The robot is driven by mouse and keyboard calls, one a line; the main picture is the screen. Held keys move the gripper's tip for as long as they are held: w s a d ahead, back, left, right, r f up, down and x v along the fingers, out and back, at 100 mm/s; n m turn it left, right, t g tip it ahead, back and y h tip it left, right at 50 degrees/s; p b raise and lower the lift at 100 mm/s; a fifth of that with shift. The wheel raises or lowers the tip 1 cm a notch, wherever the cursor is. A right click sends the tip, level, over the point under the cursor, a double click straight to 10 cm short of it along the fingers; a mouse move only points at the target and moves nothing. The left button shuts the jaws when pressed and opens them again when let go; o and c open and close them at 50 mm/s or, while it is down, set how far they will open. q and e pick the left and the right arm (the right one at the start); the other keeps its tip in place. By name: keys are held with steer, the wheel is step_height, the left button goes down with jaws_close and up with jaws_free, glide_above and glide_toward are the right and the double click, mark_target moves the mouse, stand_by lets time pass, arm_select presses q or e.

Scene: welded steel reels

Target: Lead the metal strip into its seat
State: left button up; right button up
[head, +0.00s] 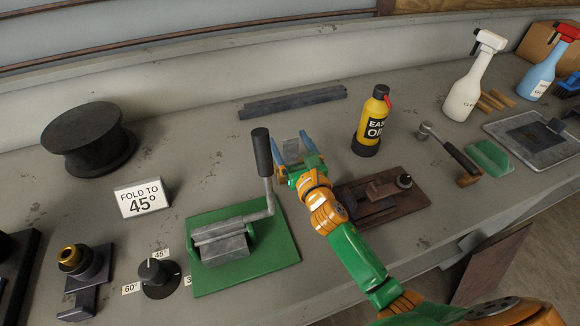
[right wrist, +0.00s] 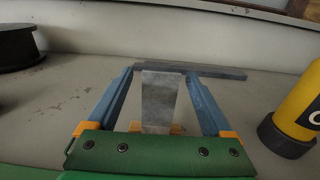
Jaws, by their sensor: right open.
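A short grey metal strip (right wrist: 160,100) shows between the two blue fingers of my right gripper (head: 290,140), with a gap on each side in the right wrist view. It shows as a small grey patch in the head view (head: 291,149). I cannot tell whether it lies on the bench or stands clear. The right gripper is open. A grey folding device (head: 222,244) with a black-handled crank (head: 263,152) stands on a green plate (head: 280,246), left of my right gripper. I cannot tell which part is the seat. My left gripper is not in view.
A sign (head: 142,199) reads "FOLD TO 45°". A black dial (head: 155,276) has angle labels around it. A dark bar (head: 293,102) lies behind the gripper. A yellow oil bottle (head: 372,122) stands to its right. A brown plate (head: 415,197) lies beside my right arm.

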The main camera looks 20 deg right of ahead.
steer(key=shift+s+r, duration=0.15)
steer(key=shift+s, duration=0.1)
steer(key=c, duration=0.5)
jaws_close()
steer(key=s+r+p, duration=0.7)
steer(key=s+r, duration=0.6)
steer(key=s, duration=0.1)
steer(key=shift+a, duration=0.3)
